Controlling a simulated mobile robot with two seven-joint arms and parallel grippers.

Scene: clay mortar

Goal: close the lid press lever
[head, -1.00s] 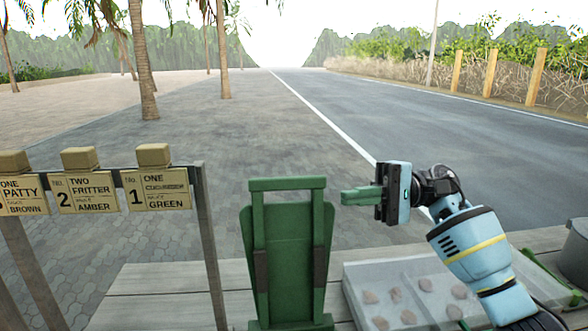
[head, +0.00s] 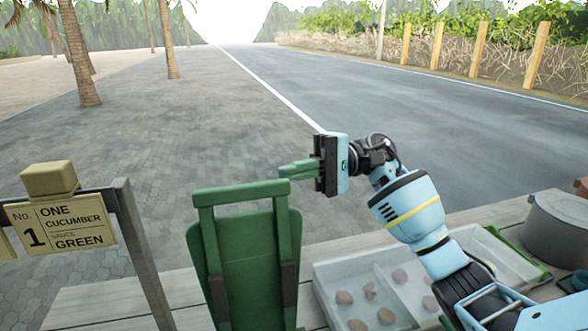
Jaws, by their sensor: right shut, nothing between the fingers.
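The green press (head: 246,262) stands upright at the lower middle of the head view. Its lever is a green frame with a crossbar (head: 241,193) across the top, and it stands raised. My right gripper (head: 284,172) is shut and empty, with its green fingers pointing left. The fingertips are close to the right end of the crossbar, at or slightly above its height in the picture. I cannot tell whether they touch it. The base of the press is cut off by the lower edge. My left gripper is not in view.
A tray (head: 322,273) with several brown lumps lies on the wooden counter (head: 120,299), right of the press. A grey pot (head: 556,232) stands at the far right. An order sign (head: 62,226) hangs on a rail at the left, with a post near the press.

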